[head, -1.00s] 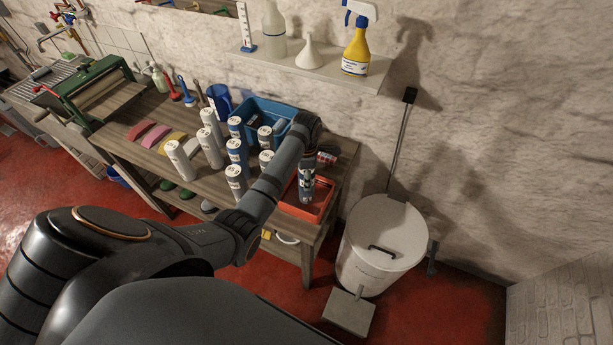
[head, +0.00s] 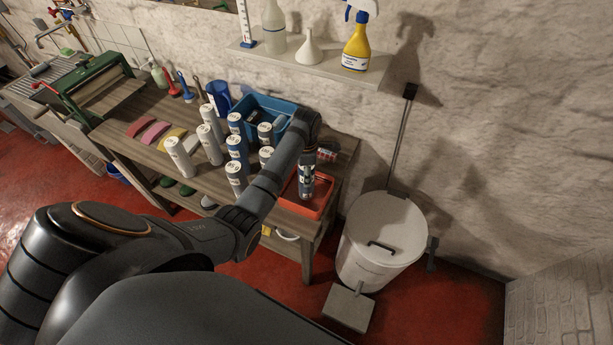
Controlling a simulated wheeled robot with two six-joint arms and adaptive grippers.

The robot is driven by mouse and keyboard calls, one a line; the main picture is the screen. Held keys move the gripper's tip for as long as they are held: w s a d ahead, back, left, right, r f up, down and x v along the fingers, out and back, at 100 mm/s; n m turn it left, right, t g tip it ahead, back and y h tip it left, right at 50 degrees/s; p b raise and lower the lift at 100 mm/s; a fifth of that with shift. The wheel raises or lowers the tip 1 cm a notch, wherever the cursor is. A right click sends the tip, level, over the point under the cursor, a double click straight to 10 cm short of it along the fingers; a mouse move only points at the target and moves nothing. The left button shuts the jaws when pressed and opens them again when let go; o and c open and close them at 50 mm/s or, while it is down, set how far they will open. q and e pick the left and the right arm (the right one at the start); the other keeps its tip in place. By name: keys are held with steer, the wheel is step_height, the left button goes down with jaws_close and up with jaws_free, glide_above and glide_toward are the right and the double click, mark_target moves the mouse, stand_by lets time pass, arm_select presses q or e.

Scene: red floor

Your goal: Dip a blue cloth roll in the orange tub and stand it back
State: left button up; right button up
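Several blue cloth rolls (head: 237,147) with pale tops stand upright on the wooden bench, beside several white rolls (head: 180,157). The orange tub (head: 325,207) sits at the bench's right end. My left arm reaches over the rolls from the left, and my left gripper (head: 306,188) points down over the tub. Its fingertips are small and dark here. I cannot tell whether they are open or shut, or whether a roll is between them. The arm hides part of the tub and its contents. My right gripper is not in view.
A white lidded bin (head: 382,245) stands right of the bench. A shelf (head: 310,68) with bottles juts from the wall above.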

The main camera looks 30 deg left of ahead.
arm_select(q)
steer(key=shift+r, duration=0.15)
steer(key=shift+r, duration=4.7)
steer(key=shift+f, duration=0.1)
